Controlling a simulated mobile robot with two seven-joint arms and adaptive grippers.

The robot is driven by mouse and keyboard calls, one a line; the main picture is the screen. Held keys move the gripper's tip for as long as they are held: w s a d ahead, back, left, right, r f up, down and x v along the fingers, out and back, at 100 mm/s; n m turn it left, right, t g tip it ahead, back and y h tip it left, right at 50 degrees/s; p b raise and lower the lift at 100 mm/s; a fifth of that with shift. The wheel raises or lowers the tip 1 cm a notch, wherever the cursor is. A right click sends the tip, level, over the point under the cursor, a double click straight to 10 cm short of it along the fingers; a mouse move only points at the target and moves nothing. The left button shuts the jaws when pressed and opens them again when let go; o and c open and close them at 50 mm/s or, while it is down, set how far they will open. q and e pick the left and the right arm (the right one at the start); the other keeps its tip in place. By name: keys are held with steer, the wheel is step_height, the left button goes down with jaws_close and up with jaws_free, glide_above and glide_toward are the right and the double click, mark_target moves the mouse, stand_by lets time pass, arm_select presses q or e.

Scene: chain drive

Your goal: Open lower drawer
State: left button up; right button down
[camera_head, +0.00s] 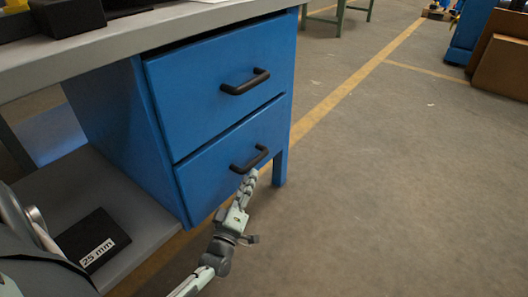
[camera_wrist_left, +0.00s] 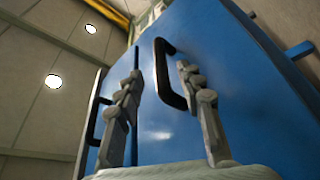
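The lower drawer (camera_head: 215,178) is blue and looks shut in the head view, below the blue upper drawer (camera_head: 195,95). Its black bar handle (camera_head: 262,152) is also in the left wrist view (camera_wrist_left: 163,75). My left gripper (camera_head: 248,178) is right at this handle, coming from below. In the left wrist view its two fingers (camera_wrist_left: 158,72) are apart, with the handle showing between them. I cannot tell whether either finger touches it. My right gripper is in neither view.
The upper drawer has its own black handle (camera_head: 245,82). A grey worktop (camera_head: 120,48) overhangs the drawers. A black box labelled 25 mm (camera_head: 92,240) lies on the grey lower shelf (camera_head: 105,190). The floor (camera_head: 400,190) right of the drawers is clear.

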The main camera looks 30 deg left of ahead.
mark_target(257, 161)
arm_select(q)
steer(key=shift+b+x, duration=0.85)
steer(key=shift+x, duration=3.05)
jaws_close()
